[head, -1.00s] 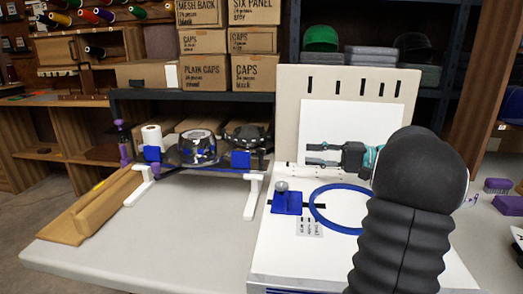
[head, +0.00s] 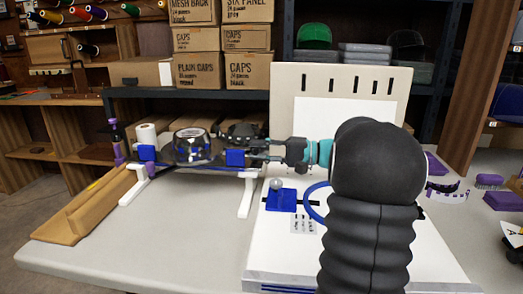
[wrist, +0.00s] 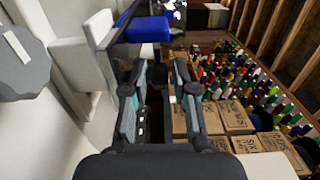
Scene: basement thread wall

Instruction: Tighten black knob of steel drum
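The shiny steel drum (head: 192,146) sits on a low stand with white legs and blue blocks, left of my gripper in the head view. A blue block (head: 235,158) is between the drum and my gripper. This block also shows in the wrist view (wrist: 148,30), beyond the fingers. My gripper (head: 256,150) points left at the stand's right end. In the wrist view my gripper (wrist: 155,72) has its two fingers apart, with nothing clearly held between them. I cannot clearly make out the black knob.
A white machine (head: 275,235) with a tall cream back panel (head: 285,85) stands beside and below my arm. A blue hoop (head: 312,203) and a blue bracket (head: 281,200) lie on it. The front left table (head: 170,250) is clear.

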